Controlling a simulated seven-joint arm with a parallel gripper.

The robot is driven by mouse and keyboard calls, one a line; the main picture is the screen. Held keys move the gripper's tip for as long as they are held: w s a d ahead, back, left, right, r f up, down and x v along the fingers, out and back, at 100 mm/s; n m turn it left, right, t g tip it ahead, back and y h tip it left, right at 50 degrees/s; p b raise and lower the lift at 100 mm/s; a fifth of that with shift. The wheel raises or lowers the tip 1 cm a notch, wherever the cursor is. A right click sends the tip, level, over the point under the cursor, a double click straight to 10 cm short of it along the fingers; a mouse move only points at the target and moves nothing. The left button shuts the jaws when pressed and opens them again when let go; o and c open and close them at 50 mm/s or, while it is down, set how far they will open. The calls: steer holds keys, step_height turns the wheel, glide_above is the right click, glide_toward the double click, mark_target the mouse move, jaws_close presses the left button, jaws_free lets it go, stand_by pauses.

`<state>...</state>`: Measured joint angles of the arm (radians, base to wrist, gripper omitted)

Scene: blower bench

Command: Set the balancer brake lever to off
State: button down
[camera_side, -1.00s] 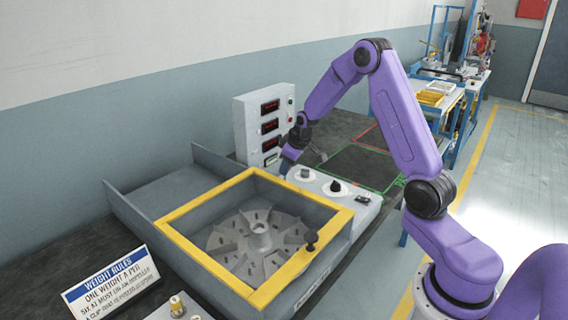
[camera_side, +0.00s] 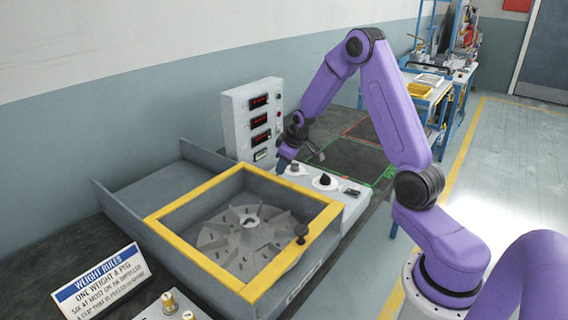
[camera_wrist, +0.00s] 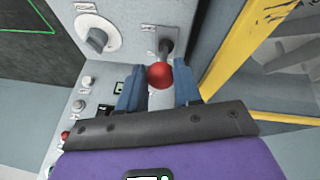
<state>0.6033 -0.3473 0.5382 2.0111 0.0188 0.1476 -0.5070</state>
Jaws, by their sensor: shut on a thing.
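The brake lever with a red ball knob (camera_wrist: 160,75) and a grey metal stem stands on the light grey control panel (camera_wrist: 192,15) in the wrist view. My gripper (camera_wrist: 158,88) is shut on the lever, with its two blue fingers on either side of the red knob. In the side view my gripper (camera_side: 284,160) points down at the panel beside the balancer's yellow-edged frame, and it hides the lever there. The small labels by the lever are too blurred to read.
The yellow frame (camera_side: 327,215) surrounds a finned impeller (camera_side: 222,236). A display box (camera_side: 252,120) stands behind my gripper. A sign (camera_side: 100,285) stands at front left.

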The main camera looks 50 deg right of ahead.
steer(key=c, duration=0.8)
jaws_free()
steer(key=shift+s+f, duration=0.35)
steer(key=shift+f, duration=0.05)
steer(key=shift+w+r, duration=0.1)
steer(key=v, duration=1.7)
steer(key=shift+w+r, duration=0.15)
steer(key=shift+r, duration=0.15)
steer(key=s+a+f+n+g+y, duration=0.1)
steer(key=s+a+n, duration=0.1)
steer(key=s+a, duration=0.5)
steer(key=s+a+f+n+g+y, duration=0.1)
steer(key=s+a+n, duration=0.2)
steer(key=a, duration=0.7)
steer(key=s+a+f+n+g, duration=0.1)
steer(key=s, duration=0.5)
steer(key=s+a+f+n+g, duration=0.1)
steer(key=s+a+n, duration=0.1)
steer(key=s, duration=0.4)
steer(key=s+a+f+n, duration=0.1)
steer(key=s+a+n, duration=0.1)
steer(key=s, duration=0.4)
steer(key=shift+s+g, duration=0.4)
